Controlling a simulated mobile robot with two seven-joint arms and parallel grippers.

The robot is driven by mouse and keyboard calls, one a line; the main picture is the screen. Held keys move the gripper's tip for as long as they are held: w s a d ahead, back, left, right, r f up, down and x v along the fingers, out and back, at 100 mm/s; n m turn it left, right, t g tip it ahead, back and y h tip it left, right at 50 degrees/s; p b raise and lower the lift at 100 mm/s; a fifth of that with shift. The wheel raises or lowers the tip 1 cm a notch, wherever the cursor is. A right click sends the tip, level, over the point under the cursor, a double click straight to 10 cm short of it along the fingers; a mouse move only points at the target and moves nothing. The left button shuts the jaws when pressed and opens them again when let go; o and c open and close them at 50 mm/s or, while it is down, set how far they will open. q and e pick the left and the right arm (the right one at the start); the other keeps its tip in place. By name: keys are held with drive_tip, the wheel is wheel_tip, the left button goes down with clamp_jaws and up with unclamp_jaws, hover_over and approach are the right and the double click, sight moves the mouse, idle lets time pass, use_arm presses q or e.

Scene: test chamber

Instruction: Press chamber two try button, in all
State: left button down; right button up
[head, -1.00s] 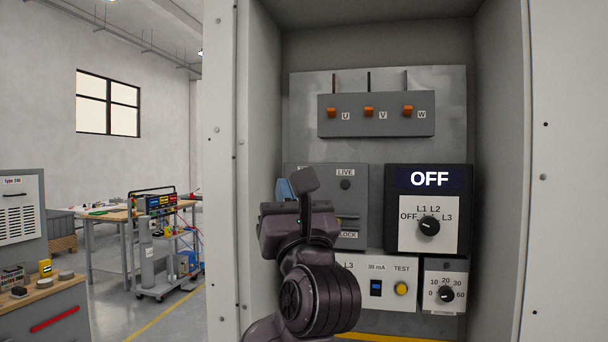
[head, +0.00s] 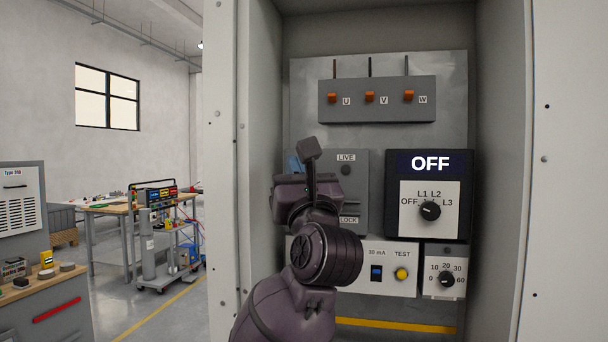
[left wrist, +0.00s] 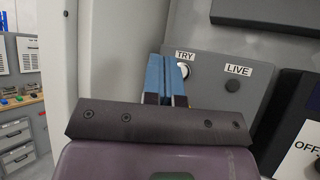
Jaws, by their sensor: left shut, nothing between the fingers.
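The try button (left wrist: 185,69) is a pale round button under a "TRY" label on the grey panel (left wrist: 212,75) in the left wrist view. My left gripper (left wrist: 168,62) has blue fingers, shut with nothing between them. Its tips overlap the button's left edge in the left wrist view; I cannot tell whether they touch it. In the head view my left gripper (head: 293,163) is mostly behind my own wrist, which hides the button. A dark round "LIVE" spot (left wrist: 232,85) sits right of the button. My right gripper is not in view.
The panel stands inside an open cabinet with side walls (head: 495,150). Right of it is a black unit (head: 465,205) reading OFF, with a rotary knob (head: 430,210). Below are a yellow TEST button (head: 402,274) and a dial (head: 446,280). Orange switches (head: 369,97) sit above.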

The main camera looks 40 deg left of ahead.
use_arm(q)
drive_tip(key=shift+w+a, duration=0.35)
drive_tip(key=shift+w, duration=0.25)
drive_tip(key=shift+w+a, duration=0.3)
drive_tip(key=shift+w, duration=0.35)
drive_tip(key=shift+w+a, duration=0.35)
drive_tip(key=shift+w, duration=0.25)
idle(0.5)
drive_tip(key=shift+w+a, duration=0.1)
drive_tip(key=shift+w, duration=0.05)
drive_tip(key=shift+w+a, duration=0.15)
drive_tip(key=shift+w, duration=0.1)
drive_tip(key=shift+w+a, duration=0.2)
drive_tip(key=shift+w, duration=0.2)
idle(1.2)
idle(0.3)
drive_tip(key=shift+s+d+p, duration=0.4)
drive_tip(key=shift+s+p, duration=0.1)
drive_tip(key=shift+s, duration=0.3)
drive_tip(key=shift+s+d+p, duration=0.25)
drive_tip(key=shift+s+d, duration=0.15)
drive_tip(key=shift+s, duration=0.35)
drive_tip(key=shift+s+d+p, duration=0.2)
drive_tip(key=shift+s+d, duration=0.25)
drive_tip(key=shift+s, duration=0.25)
drive_tip(key=shift+s+d+p, duration=0.25)
drive_tip(key=shift+s+d, duration=0.15)
drive_tip(key=shift+s, duration=0.35)
